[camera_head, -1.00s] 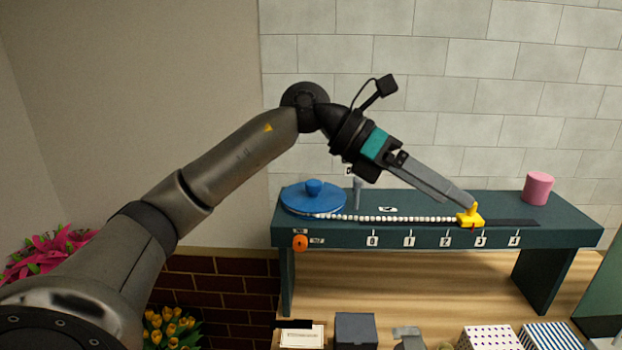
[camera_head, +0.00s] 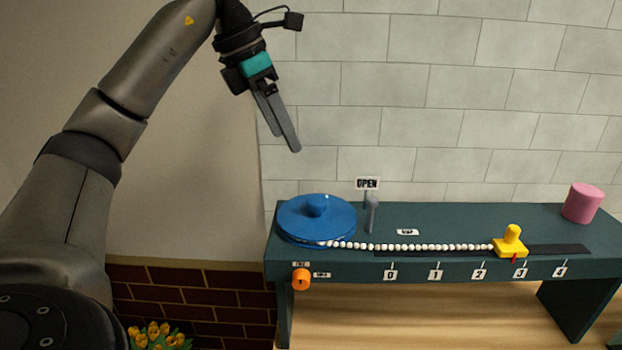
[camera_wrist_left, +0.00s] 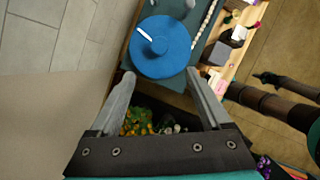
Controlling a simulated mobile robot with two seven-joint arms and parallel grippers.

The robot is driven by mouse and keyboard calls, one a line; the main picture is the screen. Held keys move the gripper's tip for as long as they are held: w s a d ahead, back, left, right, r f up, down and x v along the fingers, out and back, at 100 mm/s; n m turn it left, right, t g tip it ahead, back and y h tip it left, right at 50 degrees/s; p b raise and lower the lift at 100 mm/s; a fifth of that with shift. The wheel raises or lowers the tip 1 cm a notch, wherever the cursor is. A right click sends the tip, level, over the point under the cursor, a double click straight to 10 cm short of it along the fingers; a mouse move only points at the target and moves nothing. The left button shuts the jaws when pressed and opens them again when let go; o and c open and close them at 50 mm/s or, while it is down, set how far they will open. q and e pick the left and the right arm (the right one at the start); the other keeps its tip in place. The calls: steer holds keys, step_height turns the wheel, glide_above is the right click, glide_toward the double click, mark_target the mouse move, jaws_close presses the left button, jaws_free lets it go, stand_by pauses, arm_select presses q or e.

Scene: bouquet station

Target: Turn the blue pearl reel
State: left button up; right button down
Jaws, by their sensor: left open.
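The blue reel (camera_head: 317,220) is a flat disc with a raised knob (camera_head: 317,205) at the left end of the dark green bench (camera_head: 430,263). A string of white pearls (camera_head: 420,247) runs from it rightward to a yellow slider (camera_head: 510,242), whose red pointer is near the mark 3. My left gripper (camera_head: 295,150) hangs above the reel, clear of it, with nothing between its fingers. In the left wrist view the reel (camera_wrist_left: 158,58) lies beyond the open fingertips (camera_wrist_left: 160,75), with a white line on its top.
A small grey lever (camera_head: 372,213) stands right of the reel by an OPEN sign (camera_head: 367,184). An orange knob (camera_head: 301,279) is on the bench's front. A pink cylinder (camera_head: 583,203) stands at the right end. Yellow flowers (camera_head: 158,336) are low at left.

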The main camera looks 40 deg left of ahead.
arm_select(q)
steer(key=b, duration=0.1)
glide_toward(316, 199)
steer(key=x, duration=0.7)
steer(key=shift+d+f, duration=0.1)
steer(key=shift+f, duration=0.15)
steer(key=shift+w+f, duration=0.2)
steer(key=shift+f, duration=0.35)
arm_select(e)
steer(key=shift+s+d+f, duration=0.25)
steer(key=shift+s+f, duration=0.3)
steer(key=shift+f, duration=0.15)
arm_select(q)
steer(key=c, duration=0.5)
jaws_close()
arm_select(e)
steer(key=shift+d, duration=0.3)
